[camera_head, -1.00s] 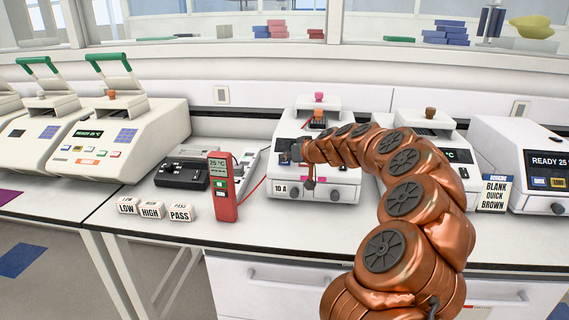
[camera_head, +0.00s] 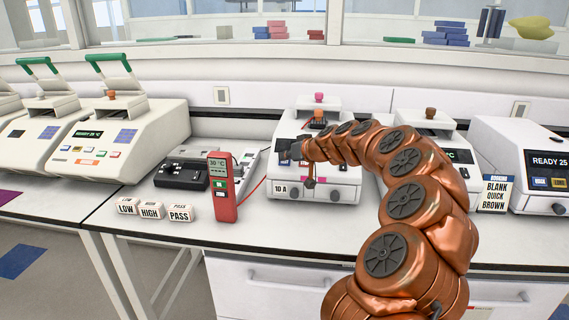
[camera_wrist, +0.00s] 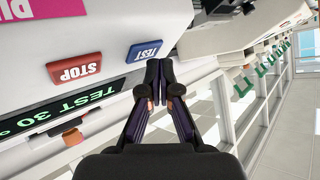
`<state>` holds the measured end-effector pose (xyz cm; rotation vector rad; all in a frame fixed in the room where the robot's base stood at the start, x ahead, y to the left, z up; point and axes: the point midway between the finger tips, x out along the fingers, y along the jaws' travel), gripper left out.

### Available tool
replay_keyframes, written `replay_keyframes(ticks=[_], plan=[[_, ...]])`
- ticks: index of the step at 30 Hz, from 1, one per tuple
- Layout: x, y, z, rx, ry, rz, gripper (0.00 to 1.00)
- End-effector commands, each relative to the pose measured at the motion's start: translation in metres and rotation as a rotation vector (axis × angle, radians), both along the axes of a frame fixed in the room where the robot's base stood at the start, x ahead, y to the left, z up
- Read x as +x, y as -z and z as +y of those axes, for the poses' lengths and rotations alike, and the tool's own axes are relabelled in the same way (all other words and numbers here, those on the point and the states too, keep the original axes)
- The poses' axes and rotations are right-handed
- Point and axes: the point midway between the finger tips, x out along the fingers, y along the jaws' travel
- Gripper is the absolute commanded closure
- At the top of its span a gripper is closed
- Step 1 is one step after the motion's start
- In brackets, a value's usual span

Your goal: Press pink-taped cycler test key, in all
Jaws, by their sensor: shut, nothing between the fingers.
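The pink-taped cycler (camera_head: 345,180) stands on the bench at the middle of the head view, partly hidden behind my arm. In the wrist view its pink label (camera_wrist: 62,10) shows at the upper left. The blue TEST key (camera_wrist: 144,50) and the red STOP key (camera_wrist: 74,70) sit side by side on its panel. Its display (camera_wrist: 60,108) reads TEST 30 in green. My gripper (camera_wrist: 158,66) is shut and empty, its tips right beside the TEST key's edge. I cannot tell whether they touch it. In the head view my gripper (camera_head: 291,150) is at the cycler's front left.
A red handheld meter (camera_head: 221,187) reading 30 °C stands left of the cycler, with a red lead running to it. LOW, HIGH and PASS blocks (camera_head: 150,209) lie left of it. Other cyclers (camera_head: 130,130) stand on both sides. A sign (camera_head: 495,194) stands at the right.

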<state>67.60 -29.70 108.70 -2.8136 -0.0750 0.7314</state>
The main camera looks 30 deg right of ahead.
Motion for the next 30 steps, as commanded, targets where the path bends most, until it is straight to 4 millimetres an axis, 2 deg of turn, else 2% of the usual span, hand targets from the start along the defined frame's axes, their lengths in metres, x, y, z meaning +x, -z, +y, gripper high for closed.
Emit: replay_keyframes(ticks=[16,30], plan=[[-0.003,-0.008,0.002,0.001,0.001,-0.001,1.00],[-0.016,-0.040,0.013,-0.002,0.000,-0.002,1.00]])
